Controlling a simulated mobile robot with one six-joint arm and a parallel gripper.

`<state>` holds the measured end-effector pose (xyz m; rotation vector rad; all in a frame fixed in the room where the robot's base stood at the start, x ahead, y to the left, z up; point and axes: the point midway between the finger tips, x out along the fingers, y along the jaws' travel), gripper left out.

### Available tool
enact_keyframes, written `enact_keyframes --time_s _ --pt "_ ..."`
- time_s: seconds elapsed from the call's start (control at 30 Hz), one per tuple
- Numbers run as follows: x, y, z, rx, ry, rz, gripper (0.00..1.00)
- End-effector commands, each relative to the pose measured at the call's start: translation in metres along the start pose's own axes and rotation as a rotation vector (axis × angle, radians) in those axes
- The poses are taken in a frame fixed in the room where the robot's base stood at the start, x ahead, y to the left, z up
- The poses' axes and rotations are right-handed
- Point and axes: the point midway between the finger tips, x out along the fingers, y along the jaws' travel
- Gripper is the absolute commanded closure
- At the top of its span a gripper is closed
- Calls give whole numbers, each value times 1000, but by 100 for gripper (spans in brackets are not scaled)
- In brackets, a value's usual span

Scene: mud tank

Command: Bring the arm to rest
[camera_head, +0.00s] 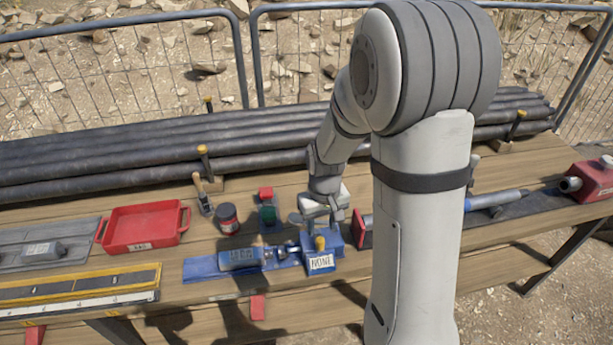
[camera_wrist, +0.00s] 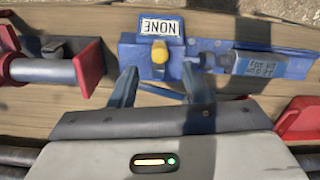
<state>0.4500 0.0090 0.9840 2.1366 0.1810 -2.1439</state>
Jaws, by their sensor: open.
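My arm reaches down over the wooden bench. My gripper (camera_head: 318,213) hangs above the blue block with the NONE label (camera_head: 321,262). In the wrist view, the two fingers of my gripper (camera_wrist: 160,78) stand apart with nothing held. The blue block (camera_wrist: 128,52) lies just beyond the fingertips, and its yellow knob (camera_wrist: 160,55) shows between them. I cannot tell from these views whether a finger touches the block. My upper arm hides part of the bench's right half in the head view.
A labelled blue tool (camera_head: 240,258) lies left of the block. A red tray (camera_head: 142,227), a dark jar (camera_head: 228,218) and a red-and-green item (camera_head: 267,209) stand nearby. Long dark pipes (camera_head: 110,148) run along the back. A red vise-like block (camera_head: 590,181) is far right.

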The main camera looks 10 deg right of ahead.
Motion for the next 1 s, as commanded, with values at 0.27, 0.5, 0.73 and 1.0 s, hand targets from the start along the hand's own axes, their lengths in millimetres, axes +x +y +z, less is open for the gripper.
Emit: enact_keyframes --time_s 0.27,0.5,0.73,1.0 --pt "-18 0 5 8 23 4 57" --pt "-86 -4 39 49 113 17 57" --pt "-141 -9 88 97 204 27 57" --pt "-175 -16 139 140 287 34 57"
